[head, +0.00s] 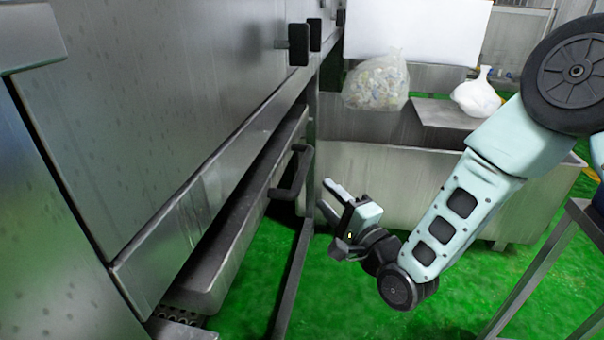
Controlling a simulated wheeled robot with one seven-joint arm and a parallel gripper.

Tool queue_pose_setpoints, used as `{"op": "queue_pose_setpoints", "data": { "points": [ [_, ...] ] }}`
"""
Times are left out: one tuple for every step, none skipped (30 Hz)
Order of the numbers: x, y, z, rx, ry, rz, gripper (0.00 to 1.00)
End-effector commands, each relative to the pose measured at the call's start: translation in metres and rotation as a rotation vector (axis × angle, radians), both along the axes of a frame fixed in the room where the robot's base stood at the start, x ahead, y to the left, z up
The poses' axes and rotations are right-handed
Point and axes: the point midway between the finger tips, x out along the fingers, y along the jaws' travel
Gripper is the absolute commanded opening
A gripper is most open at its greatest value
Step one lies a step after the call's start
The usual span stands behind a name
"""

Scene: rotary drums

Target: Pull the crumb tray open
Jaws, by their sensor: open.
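The crumb tray (235,232) is a long, shallow metal tray under the large steel machine at the left. A dark bar handle (297,174) stands out from the tray's side, toward its far end. My gripper (326,198) is to the right of the handle and a little lower in the picture. Its jaws are apart, with nothing seen between them. A gap shows between the gripper and the handle, though its exact depth is hard to judge. The tray's inside is mostly hidden under the machine.
The steel machine (150,110) has dark knobs (298,44) above the tray. A metal leg and rail (293,285) run in front of the tray. A steel tub (430,185) with bags (377,82) stands behind my arm. A metal stand (540,265) is at right. Green floor (350,295) lies between.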

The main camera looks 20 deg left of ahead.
Motion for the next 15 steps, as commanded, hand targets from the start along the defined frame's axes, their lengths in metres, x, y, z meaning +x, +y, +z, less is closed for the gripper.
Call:
{"op": "queue_pose_setpoints", "data": {
  "points": [
    [0.008,0.009,0.001,0.002,-0.004,0.001,0.41],
    [0.011,0.014,0.002,0.002,-0.003,0.001,0.41],
    [0.017,0.020,0.003,0.001,-0.004,0.001,0.41],
    [0.022,0.024,0.003,0.001,-0.004,0.000,0.41],
    [0.026,0.029,0.004,0.001,-0.004,0.000,0.41],
    [0.031,0.035,0.006,0.002,-0.003,0.001,0.41],
    [0.035,0.040,0.007,0.001,-0.002,0.002,0.41],
    [0.039,0.044,0.007,0.002,-0.003,0.001,0.41],
    [0.044,0.049,0.008,0.000,-0.003,0.000,0.41],
    [0.047,0.053,0.009,0.000,-0.003,0.000,0.41],
    [0.050,0.056,0.010,0.000,-0.002,0.001,0.41],
    [0.054,0.061,0.010,0.000,-0.001,0.000,0.41],
    [0.057,0.063,0.011,-0.001,-0.001,0.000,0.41],
    [0.060,0.066,0.011,0.000,-0.001,0.000,0.41],
    [0.062,0.069,0.012,-0.001,-0.001,0.000,0.41]
  ]
}}
